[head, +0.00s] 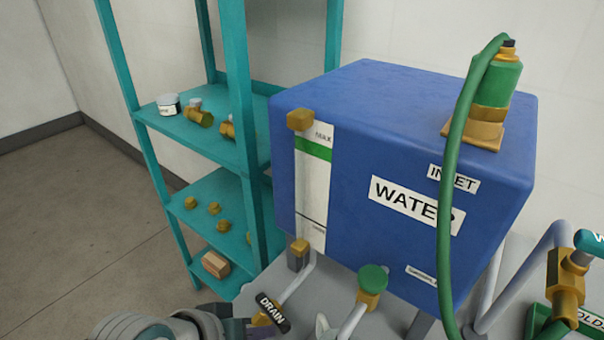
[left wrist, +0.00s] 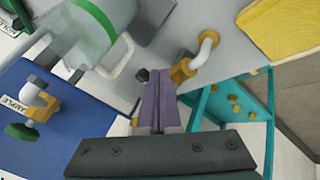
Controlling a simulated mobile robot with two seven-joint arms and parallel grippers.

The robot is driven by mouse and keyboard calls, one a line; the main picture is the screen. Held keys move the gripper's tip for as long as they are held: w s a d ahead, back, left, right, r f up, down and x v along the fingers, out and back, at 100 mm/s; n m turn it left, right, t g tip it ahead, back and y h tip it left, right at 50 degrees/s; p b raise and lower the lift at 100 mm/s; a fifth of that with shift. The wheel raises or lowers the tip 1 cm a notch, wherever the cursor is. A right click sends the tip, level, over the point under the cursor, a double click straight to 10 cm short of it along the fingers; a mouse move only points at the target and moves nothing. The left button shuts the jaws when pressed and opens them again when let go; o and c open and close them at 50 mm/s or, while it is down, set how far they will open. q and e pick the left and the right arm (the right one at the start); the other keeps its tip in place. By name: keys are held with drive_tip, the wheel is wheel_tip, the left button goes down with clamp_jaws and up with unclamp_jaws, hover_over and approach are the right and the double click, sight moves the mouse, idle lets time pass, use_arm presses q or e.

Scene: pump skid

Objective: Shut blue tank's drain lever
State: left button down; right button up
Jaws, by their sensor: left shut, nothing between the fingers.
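The blue tank (head: 400,130) labelled WATER stands in the middle of the head view. Its drain lever (head: 272,312) is a dark handle marked DRAIN, slanting down to the right on a brass valve at the end of a grey pipe (head: 300,280). My left gripper (head: 245,327) is shut and empty at the bottom edge, close beside the valve. In the left wrist view the shut fingers (left wrist: 159,75) point at the brass valve (left wrist: 183,70); a small dark end (left wrist: 142,75) shows beside the tips. Contact cannot be told. My right gripper is out of view.
A teal shelf (head: 241,100) with brass fittings stands left of the tank. A green-knobbed valve (head: 372,278) stands right of the drain lever. A green hose (head: 446,210) hangs before the tank. More pipework (head: 566,285) is at the right. Floor at left is clear.

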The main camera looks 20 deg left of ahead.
use_arm(q)
drive_tip(key=shift+w+a+b, duration=0.35)
drive_tip(key=shift+w+a, duration=0.35)
drive_tip(key=shift+a, duration=0.15)
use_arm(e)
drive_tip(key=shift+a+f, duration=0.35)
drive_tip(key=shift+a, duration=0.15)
use_arm(q)
drive_tip(key=shift+s, duration=0.15)
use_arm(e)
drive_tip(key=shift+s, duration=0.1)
